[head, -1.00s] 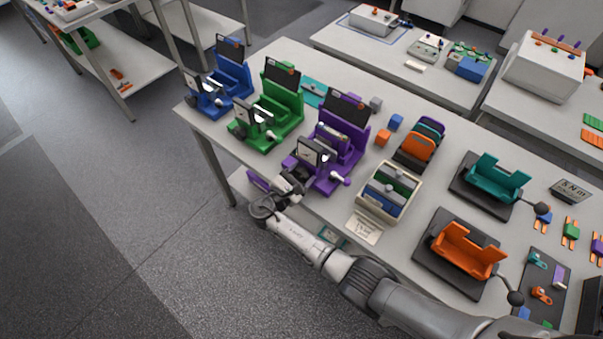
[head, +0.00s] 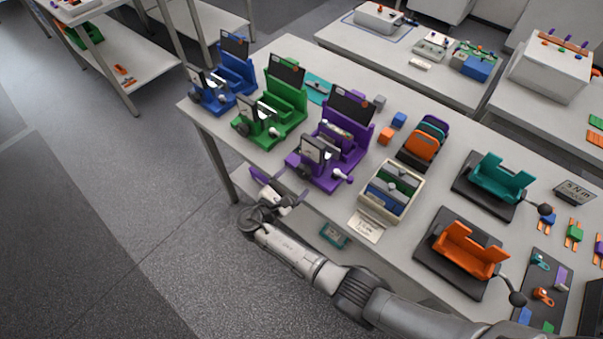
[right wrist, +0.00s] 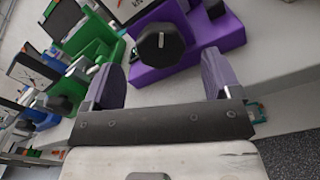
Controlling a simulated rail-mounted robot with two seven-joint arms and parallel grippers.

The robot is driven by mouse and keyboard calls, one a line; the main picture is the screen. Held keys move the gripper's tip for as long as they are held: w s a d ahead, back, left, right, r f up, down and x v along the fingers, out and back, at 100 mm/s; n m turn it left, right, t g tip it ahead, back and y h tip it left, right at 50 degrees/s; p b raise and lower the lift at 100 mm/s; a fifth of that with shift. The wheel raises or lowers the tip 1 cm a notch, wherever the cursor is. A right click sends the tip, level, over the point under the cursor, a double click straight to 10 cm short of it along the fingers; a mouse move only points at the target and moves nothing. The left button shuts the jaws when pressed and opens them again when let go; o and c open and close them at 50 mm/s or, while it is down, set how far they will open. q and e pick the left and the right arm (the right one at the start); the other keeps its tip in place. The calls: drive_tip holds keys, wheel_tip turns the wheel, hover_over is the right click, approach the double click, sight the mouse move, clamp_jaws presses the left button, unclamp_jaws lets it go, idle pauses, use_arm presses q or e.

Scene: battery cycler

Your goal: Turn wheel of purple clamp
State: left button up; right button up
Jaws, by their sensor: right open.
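The purple clamp (head: 335,152) stands upright at the near edge of the table, right of the green one. Its wheel, a dark faceted knob (right wrist: 160,42), faces me in the right wrist view, in front of the purple body (right wrist: 205,35). My right gripper (head: 283,191) is just off the table's near edge, beside the clamp's wheel side. In the right wrist view its two purple-grey fingers (right wrist: 163,78) are wide apart and empty. The knob lies beyond the fingertips, roughly centred between them, with no visible contact. My left gripper is out of view.
A green clamp (head: 272,112) and a blue clamp (head: 225,82) stand left of the purple one. A cream bin (head: 378,207) with coloured blocks is close on its right. Teal (head: 497,178) and orange (head: 468,250) fixtures are farther right. Open floor lies before the table.

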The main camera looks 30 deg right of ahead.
drive_tip(key=v, duration=0.8)
